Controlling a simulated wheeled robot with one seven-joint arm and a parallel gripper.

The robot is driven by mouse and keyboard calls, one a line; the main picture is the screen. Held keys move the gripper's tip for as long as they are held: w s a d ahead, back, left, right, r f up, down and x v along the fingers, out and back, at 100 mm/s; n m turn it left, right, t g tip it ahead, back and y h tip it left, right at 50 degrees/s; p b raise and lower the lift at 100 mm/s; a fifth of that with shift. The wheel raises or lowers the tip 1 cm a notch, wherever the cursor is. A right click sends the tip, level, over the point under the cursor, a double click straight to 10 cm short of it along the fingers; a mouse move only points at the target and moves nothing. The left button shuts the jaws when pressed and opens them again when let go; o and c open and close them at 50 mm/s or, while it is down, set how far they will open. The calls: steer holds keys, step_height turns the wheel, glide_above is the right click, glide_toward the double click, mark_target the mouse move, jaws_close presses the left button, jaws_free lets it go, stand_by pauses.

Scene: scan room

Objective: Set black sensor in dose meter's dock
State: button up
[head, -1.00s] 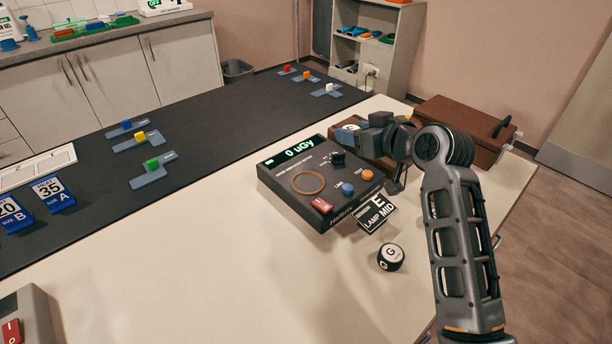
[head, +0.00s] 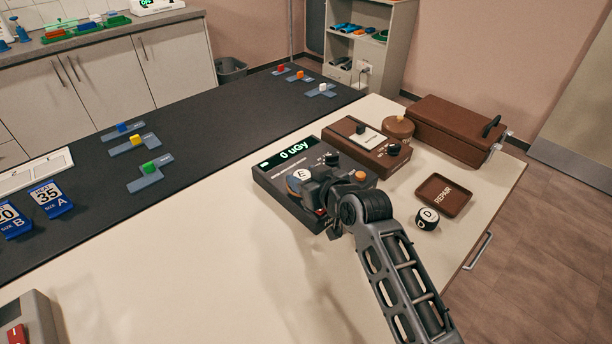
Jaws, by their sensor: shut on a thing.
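The dose meter (head: 270,176), a dark box with a lit "0 uGy" display, lies on the pale table. My gripper (head: 305,184) is over its left half, shut on a black sensor (head: 302,174) with a white top marked E. A second black puck (head: 427,219), marked D, stands on the table beside a brown REPAIR tray (head: 443,204).
A brown device (head: 395,165) with a white label stands behind the meter, near a round brown lid (head: 398,127) and a brown case (head: 460,130). My arm crosses the table in front. A dark mat (head: 200,140) with coloured blocks lies left.

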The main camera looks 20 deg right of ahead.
steer(key=shift+f, duration=0.2)
steer(key=o, duration=1.1)
steer(key=shift+r, duration=0.1)
steer(key=shift+r, duration=0.15)
steer(key=b+v, duration=0.1)
steer(key=v, duration=1.1)
